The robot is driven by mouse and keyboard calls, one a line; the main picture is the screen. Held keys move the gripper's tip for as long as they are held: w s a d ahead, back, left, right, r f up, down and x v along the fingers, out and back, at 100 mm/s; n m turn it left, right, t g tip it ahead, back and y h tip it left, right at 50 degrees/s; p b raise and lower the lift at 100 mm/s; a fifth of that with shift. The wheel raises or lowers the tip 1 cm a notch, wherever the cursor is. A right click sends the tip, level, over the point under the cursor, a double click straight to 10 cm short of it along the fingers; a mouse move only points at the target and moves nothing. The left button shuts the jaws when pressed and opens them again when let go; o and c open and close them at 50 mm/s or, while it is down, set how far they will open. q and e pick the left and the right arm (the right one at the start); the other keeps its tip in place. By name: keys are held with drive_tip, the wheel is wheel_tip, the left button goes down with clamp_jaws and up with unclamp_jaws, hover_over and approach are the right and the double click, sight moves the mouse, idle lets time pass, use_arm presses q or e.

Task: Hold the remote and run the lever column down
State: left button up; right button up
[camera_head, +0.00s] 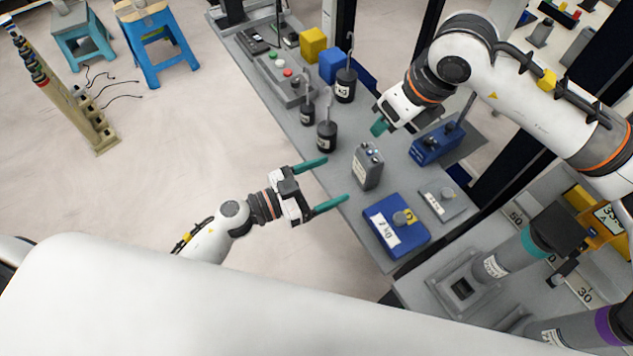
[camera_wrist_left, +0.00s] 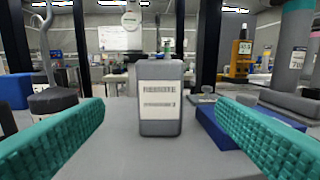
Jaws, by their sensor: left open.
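The remote (camera_head: 367,168) is a small grey box with a white label and buttons on top, standing upright on the grey bench. In the left wrist view the remote (camera_wrist_left: 160,98) stands centred between my teal fingers, ahead of them and apart. My left gripper (camera_head: 331,184) is open and empty, left of the remote at the bench edge. My right gripper (camera_head: 380,126) is above the bench behind the remote; one teal fingertip shows, the rest is hidden. Grey columns stand at the right, one with a teal band (camera_head: 512,251) and one with a purple band (camera_head: 588,330); which is the lever column is unclear.
A blue block labelled 2 kg (camera_head: 397,226) lies in front of the remote. Dark hooked weights (camera_head: 327,136) stand behind it. A blue box with a lever (camera_head: 437,144) is near my right gripper. A button panel (camera_head: 284,82) and yellow block (camera_head: 313,43) are farther back.

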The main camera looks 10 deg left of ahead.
sight(360, 168)
use_arm(q)
drive_tip(key=x, duration=1)
drive_tip(key=shift+w, duration=0.1)
drive_tip(key=c, duration=1)
drive_tip(key=shift+c, duration=0.7)
use_arm(e)
clamp_jaws()
